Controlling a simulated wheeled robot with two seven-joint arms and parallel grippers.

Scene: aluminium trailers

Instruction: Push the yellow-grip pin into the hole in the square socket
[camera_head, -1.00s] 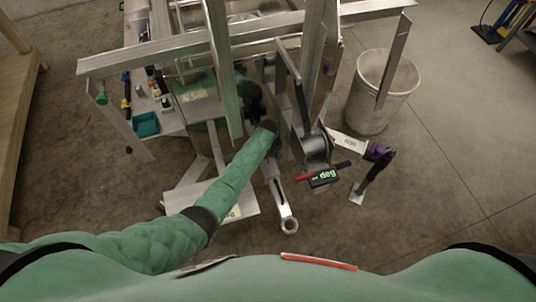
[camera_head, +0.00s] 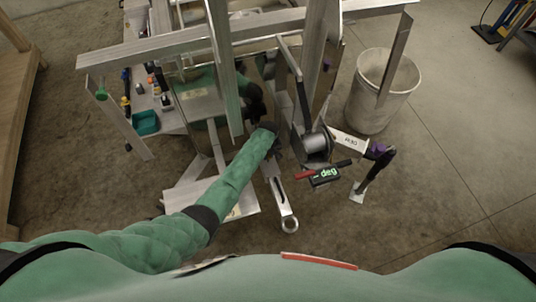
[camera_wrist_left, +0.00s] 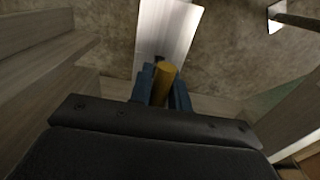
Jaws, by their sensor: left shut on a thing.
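In the left wrist view my left gripper (camera_wrist_left: 161,88) has its two dark blue fingers shut on the yellow-grip pin (camera_wrist_left: 165,72). Only the pin's yellow grip shows; its far end is hidden. A bright metal plate (camera_wrist_left: 168,28) lies beyond the fingers, with a small dark spot beside the grip. I cannot tell whether that spot is the hole in the square socket, and I cannot make out the socket itself. In the head view my left arm reaches in among the aluminium frames; its gripper is mostly hidden there. My right gripper is not seen.
Aluminium rails (camera_head: 150,49) and uprights crowd around my left arm.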

